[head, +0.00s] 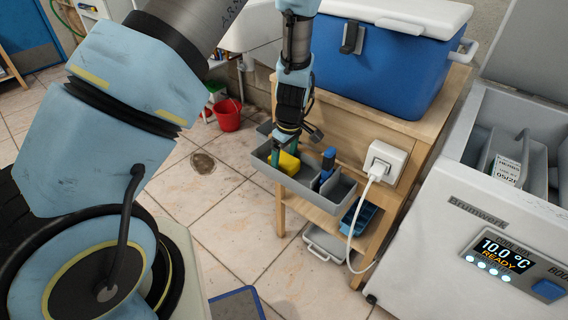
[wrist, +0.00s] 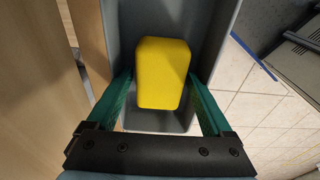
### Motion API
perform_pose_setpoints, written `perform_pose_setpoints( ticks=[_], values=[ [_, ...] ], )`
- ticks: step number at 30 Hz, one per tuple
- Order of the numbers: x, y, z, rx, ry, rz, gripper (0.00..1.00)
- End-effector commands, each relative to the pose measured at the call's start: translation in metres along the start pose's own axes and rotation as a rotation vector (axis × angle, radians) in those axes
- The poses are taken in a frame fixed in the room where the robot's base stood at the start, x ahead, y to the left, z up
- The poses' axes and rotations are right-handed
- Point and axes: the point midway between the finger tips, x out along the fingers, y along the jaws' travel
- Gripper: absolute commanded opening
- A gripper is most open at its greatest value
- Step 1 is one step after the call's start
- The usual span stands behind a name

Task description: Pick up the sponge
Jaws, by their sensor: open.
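A yellow sponge (head: 286,163) lies in the left part of a grey caddy (head: 342,198) fixed at the side of the wooden stand. In the wrist view the sponge (wrist: 163,72) shows whole, inside the grey caddy walls (wrist: 212,30). My gripper (wrist: 162,85) is open, with its green fingers on either side of the sponge's near half and small gaps between. In the head view my gripper (head: 284,152) reaches down into the caddy from above, and its fingers are partly hidden by the sponge and the caddy. I cannot tell how deep the fingertips are.
A blue and black item (head: 327,165) stands in the caddy right of the sponge. A white plug and cable (head: 376,172) hang beside the caddy. A blue cooler (head: 385,65) sits on the wooden stand (head: 435,120). A white machine (head: 470,220) stands at right.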

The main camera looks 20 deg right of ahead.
Motion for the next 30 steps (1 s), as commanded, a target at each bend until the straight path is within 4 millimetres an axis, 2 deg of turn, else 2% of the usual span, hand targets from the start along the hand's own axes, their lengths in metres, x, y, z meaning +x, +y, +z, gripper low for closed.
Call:
perform_pose_setpoints(
  ticks=[4, 21, 30],
  values=[
    [0.0012, -0.0001, 0.0001, 0.0, 0.0, 0.0, 0.83],
    [0.0009, -0.0001, 0.0001, 0.0, 0.0, 0.0, 0.19],
    [-0.0036, 0.0004, -0.0004, 0.0, 0.0, 0.001, 0.16]
  ],
)
